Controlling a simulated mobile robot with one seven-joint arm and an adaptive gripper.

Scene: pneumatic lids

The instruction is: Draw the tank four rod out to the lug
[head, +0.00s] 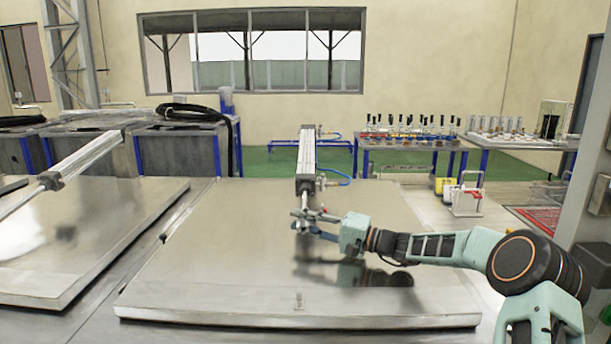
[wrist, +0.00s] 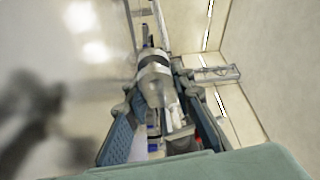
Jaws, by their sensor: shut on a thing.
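The tank four pneumatic cylinder (head: 307,160) is a pale grey bar with a dark end block, above the middle steel lid. Its short bright rod (head: 304,200) comes out of the block toward the near side. My gripper (head: 303,222) is shut on the rod's near end, above the lid. In the wrist view the pale rod end (wrist: 155,82) lies between the two blue-grey finger pads; its tip is partly hidden.
The middle lid (head: 220,285) is bare between rod end and lug. Another lid (head: 80,235) with its own cylinder (head: 85,160) lies left. Blue hoses hang beside the cylinder. Benches with several fittings (head: 410,128) stand at the back right.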

